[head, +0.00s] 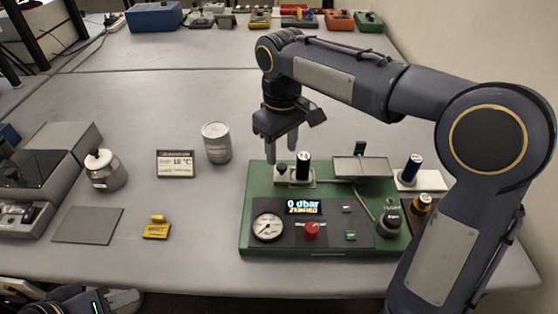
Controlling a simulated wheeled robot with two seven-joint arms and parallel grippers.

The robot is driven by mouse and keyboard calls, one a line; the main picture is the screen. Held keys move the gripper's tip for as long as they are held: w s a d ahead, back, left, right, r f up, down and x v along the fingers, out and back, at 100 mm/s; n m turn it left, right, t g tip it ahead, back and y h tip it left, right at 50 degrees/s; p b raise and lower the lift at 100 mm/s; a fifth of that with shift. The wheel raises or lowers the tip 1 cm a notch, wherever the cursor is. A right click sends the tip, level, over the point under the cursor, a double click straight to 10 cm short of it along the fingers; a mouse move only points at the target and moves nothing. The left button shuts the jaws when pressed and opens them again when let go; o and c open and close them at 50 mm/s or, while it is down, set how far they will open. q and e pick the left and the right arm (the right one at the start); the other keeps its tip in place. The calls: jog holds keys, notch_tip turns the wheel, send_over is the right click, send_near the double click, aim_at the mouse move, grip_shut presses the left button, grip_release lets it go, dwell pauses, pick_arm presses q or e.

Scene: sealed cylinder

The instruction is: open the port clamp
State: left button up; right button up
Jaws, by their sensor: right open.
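A green station (258,205) stands at the right front of the table. At its back left is a pale block with a black-topped cylinder (303,165) and a small dark knob (281,169), which looks like the port clamp; I cannot tell its state. My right gripper (281,156) points down at this block with its two fingers apart and nothing seen between them. The fingertips are close to the knob and cylinder; I cannot tell if they touch. My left gripper (122,299) is only partly in view at the bottom left, low by the table's front edge.
The station carries a display reading 0 dbar, a gauge (267,227), a red knob (312,230) and a raised plate (362,167). A grey can (216,143), a sign (176,164), a white-lidded jar (105,170) and a yellow block (156,228) stand left. The table's middle is clear.

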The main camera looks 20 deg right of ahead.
aim_at(282, 166)
jog(key=shift+f, duration=2)
